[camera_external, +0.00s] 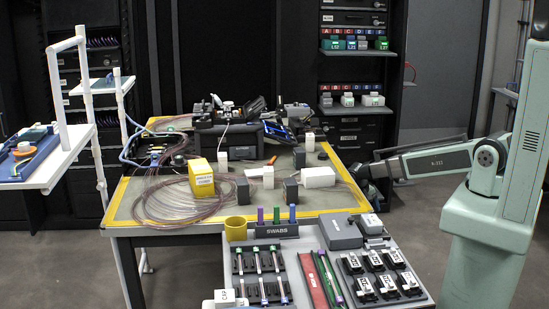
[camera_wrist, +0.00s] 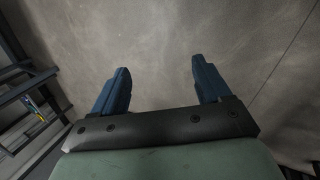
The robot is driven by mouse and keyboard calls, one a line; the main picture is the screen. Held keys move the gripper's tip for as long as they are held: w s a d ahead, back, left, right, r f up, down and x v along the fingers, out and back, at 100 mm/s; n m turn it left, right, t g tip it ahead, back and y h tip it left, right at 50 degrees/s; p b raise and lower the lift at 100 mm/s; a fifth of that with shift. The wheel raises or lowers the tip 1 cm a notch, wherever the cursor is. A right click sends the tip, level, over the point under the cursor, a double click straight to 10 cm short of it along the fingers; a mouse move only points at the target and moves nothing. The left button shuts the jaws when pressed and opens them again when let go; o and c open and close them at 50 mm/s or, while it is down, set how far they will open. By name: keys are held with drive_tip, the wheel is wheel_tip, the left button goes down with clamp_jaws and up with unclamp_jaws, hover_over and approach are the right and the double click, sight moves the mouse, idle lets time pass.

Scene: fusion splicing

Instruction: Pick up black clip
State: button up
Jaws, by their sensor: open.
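Several black clips (camera_external: 377,274) with white labels sit in rows on the right part of the grey front tray (camera_external: 325,268). I cannot tell whether one of them is the task's black clip. My gripper (camera_wrist: 160,84) shows in the wrist view with two blue fingers set wide apart and nothing between them. In the external view the dark end of my arm is at the table's right edge, above and behind the clips and well apart from them. No clip shows in the wrist view.
The tray also holds a swab holder (camera_external: 277,229), a yellow cup (camera_external: 236,229), a grey box (camera_external: 340,232) and green-capped tubes. Behind it, the yellow-edged table (camera_external: 127,209) carries coiled tubing, blocks and a dark device (camera_external: 228,133). The wrist view shows mostly bare floor (camera_wrist: 160,40).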

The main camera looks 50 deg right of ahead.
drive_tip(key=w+d+r+m+t+h, duration=0.1)
drive_tip(key=w+d+r+m, duration=0.1)
drive_tip(key=w+d+r, duration=0.65)
drive_tip(key=w+d+r+m+t+h, duration=0.1)
drive_tip(key=w+d+r, duration=0.2)
drive_tip(key=w+r, duration=0.55)
drive_tip(key=w+a+r+n+t+y, duration=0.1)
drive_tip(key=w+a+r+n+y, duration=0.15)
drive_tip(key=a+r+n, duration=0.6)
drive_tip(key=w+a+r+n+y, duration=0.1)
drive_tip(key=a+r+n+y, duration=0.25)
drive_tip(key=a+r, duration=0.95)
hover_over(323, 154)
drive_tip(key=shift+h, duration=0.4)
drive_tip(key=f, duration=0.7)
drive_tip(key=shift+w+a+f, duration=0.1)
drive_tip(key=shift+w+f, duration=0.15)
drive_tip(key=shift+s+f, duration=0.15)
drive_tip(key=shift+f, duration=1.2)
drive_tip(key=shift+s+f, duration=0.1)
drive_tip(key=shift+f, duration=1.2)
drive_tip(key=c, duration=1.1)
